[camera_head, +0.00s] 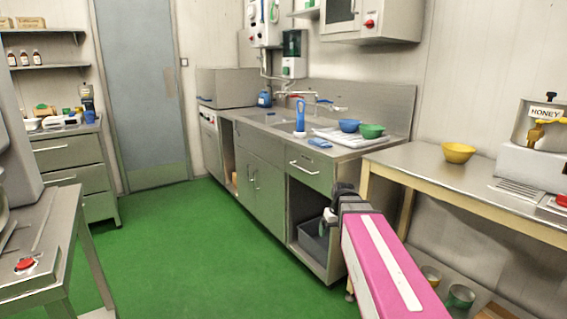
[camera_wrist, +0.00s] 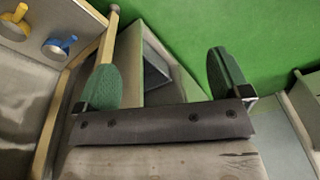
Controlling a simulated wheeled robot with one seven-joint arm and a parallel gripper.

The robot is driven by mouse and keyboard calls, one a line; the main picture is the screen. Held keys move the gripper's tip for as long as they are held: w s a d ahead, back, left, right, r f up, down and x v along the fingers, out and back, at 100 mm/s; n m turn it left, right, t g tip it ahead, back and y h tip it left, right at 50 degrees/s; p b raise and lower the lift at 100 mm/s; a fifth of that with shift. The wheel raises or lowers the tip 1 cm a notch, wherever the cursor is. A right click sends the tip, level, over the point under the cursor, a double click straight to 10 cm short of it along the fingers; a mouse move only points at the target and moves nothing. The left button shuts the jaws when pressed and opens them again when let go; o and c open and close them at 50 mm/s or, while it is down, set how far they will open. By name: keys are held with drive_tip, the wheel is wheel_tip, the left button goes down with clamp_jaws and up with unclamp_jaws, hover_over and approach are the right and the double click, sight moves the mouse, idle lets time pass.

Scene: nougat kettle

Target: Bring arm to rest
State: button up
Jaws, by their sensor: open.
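My arm, with a pink cover (camera_head: 385,265), reaches in from the bottom right of the head view. My gripper (camera_head: 330,218) is at its far end, in front of the sink counter's open lower bay. In the wrist view my gripper (camera_wrist: 165,72) shows its two green-padded fingers spread wide apart, with nothing between them. Beyond the fingers lie the green floor (camera_wrist: 185,28) and a grey bin (camera_wrist: 157,72). In the head view the gripper's fingers are small and partly hidden by the wrist.
The steel sink counter (camera_head: 262,190) stands behind my gripper, with a blue bowl (camera_head: 349,125) and a green bowl (camera_head: 371,131) on top. A table (camera_head: 425,163) at right bears a yellow bowl (camera_head: 458,152) and a honey kettle (camera_head: 537,122). The green floor (camera_head: 190,250) at left is clear.

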drive_tip(key=s+f+m+g, duration=0.1)
drive_tip(key=s+f+m, duration=0.1)
drive_tip(key=s+f, duration=0.9)
drive_tip(key=shift+s+a+f+h, duration=0.3)
drive_tip(key=shift+f+h, duration=0.1)
drive_tip(key=shift+f, duration=0.3)
